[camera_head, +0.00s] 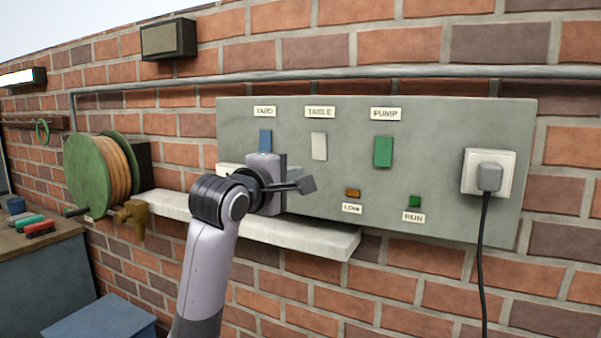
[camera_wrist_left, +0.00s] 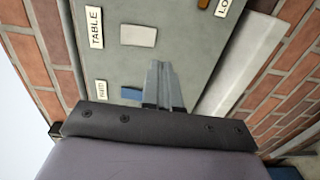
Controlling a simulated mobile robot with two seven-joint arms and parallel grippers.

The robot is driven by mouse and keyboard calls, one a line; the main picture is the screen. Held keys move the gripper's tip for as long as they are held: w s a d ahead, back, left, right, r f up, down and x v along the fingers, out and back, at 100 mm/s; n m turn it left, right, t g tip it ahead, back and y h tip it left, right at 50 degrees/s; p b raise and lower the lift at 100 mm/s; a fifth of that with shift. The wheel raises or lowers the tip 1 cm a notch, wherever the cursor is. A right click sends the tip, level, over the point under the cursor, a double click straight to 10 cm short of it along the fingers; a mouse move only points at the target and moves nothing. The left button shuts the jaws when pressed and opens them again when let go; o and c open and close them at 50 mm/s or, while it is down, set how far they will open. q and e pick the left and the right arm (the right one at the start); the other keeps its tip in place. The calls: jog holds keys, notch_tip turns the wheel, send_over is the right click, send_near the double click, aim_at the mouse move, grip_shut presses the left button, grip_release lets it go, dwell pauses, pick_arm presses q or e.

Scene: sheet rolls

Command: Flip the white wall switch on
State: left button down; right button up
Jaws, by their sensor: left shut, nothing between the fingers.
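The white wall switch (camera_head: 319,146) is a flat rocker under the TABLE label on a grey panel (camera_head: 440,150). It also shows in the left wrist view (camera_wrist_left: 138,36). I cannot tell whether it is on or off. My left gripper (camera_head: 307,184) is in front of the panel, below and slightly left of the white switch, and does not cover it. In the left wrist view its fingers (camera_wrist_left: 158,70) are together and empty, apart from the switch in the picture. My right gripper is in neither view.
A blue switch (camera_head: 265,140) labelled YARD is left of the white one. A green switch (camera_head: 383,152) labelled PUMP is to the right. A plug (camera_head: 490,176) with a black cable sits further right. A pale shelf (camera_head: 300,238) juts out below the panel.

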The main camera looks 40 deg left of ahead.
pick_arm(q)
jog(key=shift+f+v, duration=0.2)
jog(key=shift+v, duration=1.85)
jog(key=w+d+f+m+g+h, duration=0.1)
jog(key=d+f+m, duration=0.25)
jog(key=f, duration=0.65)
jog(key=w+d+f+m+g+h, duration=0.1)
jog(key=d+f+m+h, duration=0.3)
jog(key=f, duration=0.6)
jog(key=w+d+f+m+g+y, duration=0.1)
jog(key=w+d+f+m, duration=0.1)
jog(key=f+m, duration=0.6)
jog(key=s+d+f+m+g+h, duration=0.1)
jog(key=s+d+f+m, duration=0.3)
jog(key=s+f, duration=0.5)
jog(key=s+d+f+m+g+h, duration=0.2)
jog(key=s+d+f+m, duration=0.2)
jog(key=s+d+f, duration=0.5)
notch_tip(320, 180, down, 7)
jog(key=shift+s+d, duration=0.2)
jog(key=shift+s, duration=0.55)
jog(key=shift+a, duration=0.1)
